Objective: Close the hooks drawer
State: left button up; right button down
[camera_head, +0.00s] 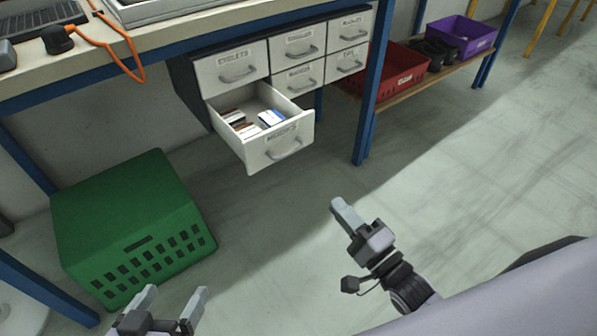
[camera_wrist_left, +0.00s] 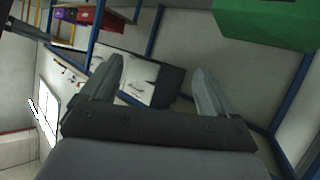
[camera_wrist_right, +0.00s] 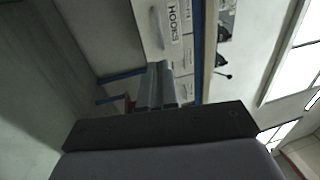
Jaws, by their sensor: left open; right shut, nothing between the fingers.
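The hooks drawer (camera_head: 281,147) is pulled out from the lower left of a white drawer cabinet (camera_head: 238,70) under the workbench. Small boxes lie inside it. Its label reads HOOKS in the right wrist view (camera_wrist_right: 172,35), and its front has a bar handle. My right gripper (camera_head: 340,205) is shut and empty, in front of the drawer and apart from it, to its lower right in the head view. My left gripper (camera_head: 175,292) is open and empty near the bottom edge, below and left of the drawer. The cabinet also shows between its fingers in the left wrist view (camera_wrist_left: 138,83).
A green crate (camera_head: 130,215) stands on the floor left of the drawer. A blue table leg (camera_head: 371,85) is right of the cabinet. A red bin (camera_head: 400,68) and a purple bin (camera_head: 462,37) sit on a low shelf. The floor before the drawer is clear.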

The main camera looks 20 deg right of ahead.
pick_arm(q)
jog(key=d+b, duration=0.1)
jog(key=d+h+b, duration=0.2)
jog(key=shift+w+f+n+b, duration=0.3)
jog(key=shift+w+n, duration=0.05)
jog(key=shift+n, duration=0.05)
pick_arm(e)
jog(key=x, duration=1.3)
jog(key=shift+w, duration=0.25)
